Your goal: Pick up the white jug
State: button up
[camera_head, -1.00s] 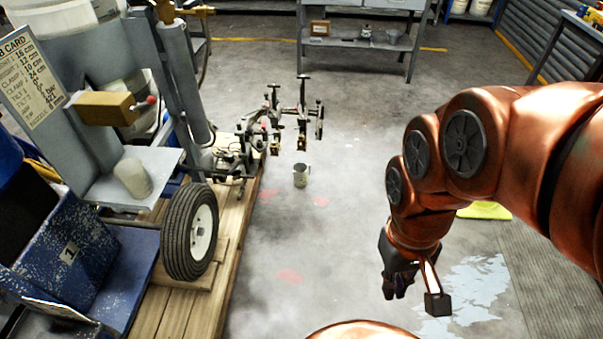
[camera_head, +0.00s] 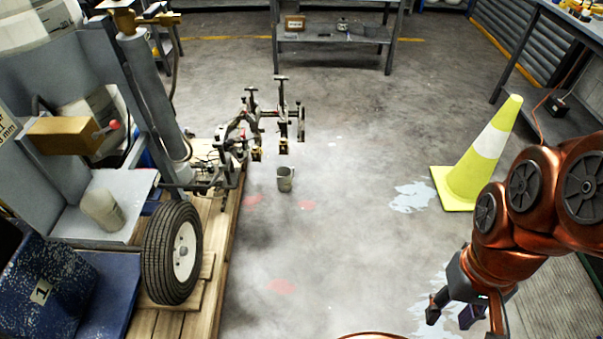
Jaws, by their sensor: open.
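An off-white, roughly cylindrical vessel (camera_head: 103,210) stands upright on the pale ledge of the striping machine at the left; no handle on it is clear. I cannot tell for sure which is the white jug. My gripper (camera_head: 452,312) is at the lower right, open and apart from both vessels, with bare floor between it and the mug-like one.
A yellow cone (camera_head: 477,160) stands at the right. A grey shelf (camera_head: 335,37) is at the back.

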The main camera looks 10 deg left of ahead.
aim_at(284, 175)
jog(key=i, duration=3.6)
jog(key=u, duration=4.95)
